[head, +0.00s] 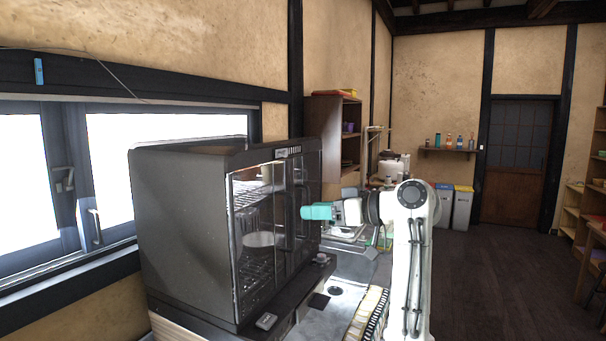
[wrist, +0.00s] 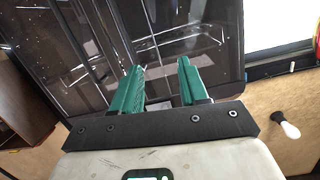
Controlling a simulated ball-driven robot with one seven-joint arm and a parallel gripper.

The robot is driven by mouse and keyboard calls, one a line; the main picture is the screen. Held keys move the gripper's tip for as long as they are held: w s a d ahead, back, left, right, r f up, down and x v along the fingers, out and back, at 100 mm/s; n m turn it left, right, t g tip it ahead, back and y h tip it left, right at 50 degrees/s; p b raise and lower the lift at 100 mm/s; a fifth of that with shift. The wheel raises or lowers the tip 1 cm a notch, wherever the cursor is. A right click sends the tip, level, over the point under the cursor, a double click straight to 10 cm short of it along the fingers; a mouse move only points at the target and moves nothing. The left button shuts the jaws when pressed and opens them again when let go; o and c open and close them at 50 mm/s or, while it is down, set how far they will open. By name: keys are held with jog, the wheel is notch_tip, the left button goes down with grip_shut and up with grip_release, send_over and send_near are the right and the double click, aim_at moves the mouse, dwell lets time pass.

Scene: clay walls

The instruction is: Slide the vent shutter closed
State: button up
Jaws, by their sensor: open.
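A dark cabinet (head: 185,225) with glass doors stands left of centre in the head view. High on its front edge is a small slatted strip (head: 294,150), probably the vent with its shutter. It is too small to tell how far open it is. My gripper (head: 306,212) has teal fingers and points left at the cabinet front, well below that strip. In the wrist view my gripper (wrist: 160,67) is open, with an empty gap between its fingers. The cabinet's dark glass front (wrist: 80,55) lies beyond them. I cannot make out the vent there.
Wire racks and a pale bowl (head: 259,240) show behind the glass. The dark floor (head: 500,285) at right is clear.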

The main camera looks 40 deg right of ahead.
jog(key=n+t+y, duration=0.1)
jog(key=t, duration=0.1)
send_near(287, 154)
jog(key=s, duration=0.2)
jog(key=p+x, duration=0.1)
jog(key=x, duration=0.2)
jog(key=p+x, duration=0.1)
jog(key=x, duration=0.2)
jog(key=p+x, duration=0.1)
jog(key=x, duration=0.3)
jog(key=shift+w+d, duration=0.1)
jog(key=shift+d, duration=0.25)
jog(key=shift+n, duration=0.3)
jog(key=shift+c, duration=0.3)
grip_shut()
